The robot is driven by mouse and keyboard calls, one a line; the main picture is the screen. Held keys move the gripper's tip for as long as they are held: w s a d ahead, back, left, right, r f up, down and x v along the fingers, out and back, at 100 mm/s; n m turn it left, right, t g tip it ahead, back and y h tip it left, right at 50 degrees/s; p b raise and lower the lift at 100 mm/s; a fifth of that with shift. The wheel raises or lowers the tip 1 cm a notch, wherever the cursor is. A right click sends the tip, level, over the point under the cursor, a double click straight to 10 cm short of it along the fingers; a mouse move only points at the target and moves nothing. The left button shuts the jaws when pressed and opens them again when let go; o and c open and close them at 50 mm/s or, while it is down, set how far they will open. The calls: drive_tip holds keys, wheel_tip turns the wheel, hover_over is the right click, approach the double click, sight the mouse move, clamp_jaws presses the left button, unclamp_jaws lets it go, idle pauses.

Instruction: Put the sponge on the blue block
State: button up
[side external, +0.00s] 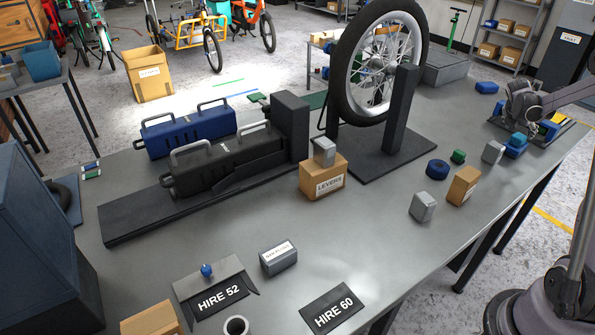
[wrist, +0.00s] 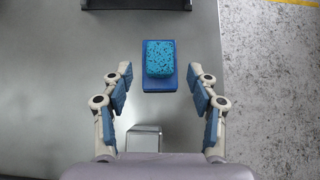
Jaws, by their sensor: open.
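The teal, dark-speckled sponge (wrist: 160,57) lies on top of the blue block (wrist: 159,85) in the wrist view, with the block showing beyond its edges. The block (side external: 515,151) also shows in the side view at the right of the bench, with the teal sponge (side external: 519,138) on it. My gripper (wrist: 160,74) is open, its fingers spread on either side of the block with gaps to both. Nothing is held. In the side view my gripper (side external: 535,115) is just behind the block, its fingers partly hidden.
A grey block (side external: 492,152) stands close by and shows low in the wrist view (wrist: 144,138). A green block (side external: 458,157), a blue round piece (side external: 437,169) and a cardboard box (side external: 464,187) are nearby. The bench's edge lies close to the right.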

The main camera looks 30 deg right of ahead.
drive_tip(key=w+a+r+m+t+y, duration=0.1)
drive_tip(key=w+a+r+m+t, duration=0.15)
drive_tip(key=a, duration=0.75)
drive_tip(key=w+a+r+m+t+y, duration=0.1)
drive_tip(key=w+a+r+m, duration=0.2)
drive_tip(key=a, duration=0.7)
drive_tip(key=w+a+r+m+t+y, duration=0.15)
drive_tip(key=a+r, duration=0.25)
drive_tip(key=a, duration=0.6)
drive_tip(key=s+a+f+m+y, duration=0.1)
drive_tip(key=s+a+m, duration=0.2)
drive_tip(key=a, duration=0.5)
drive_tip(key=s+a+f+m+t+y, duration=0.1)
drive_tip(key=s+a+m+y, duration=0.1)
drive_tip(key=a, duration=0.7)
drive_tip(key=s+a+f+m+t+y, duration=0.1)
drive_tip(key=s+a+m+y, duration=0.1)
drive_tip(key=s+a+m, duration=0.2)
drive_tip(key=a+m, duration=0.2)
drive_tip(key=a, duration=0.2)
drive_tip(key=shift+s+a+f, duration=0.15)
drive_tip(key=shift+a+f, duration=0.1)
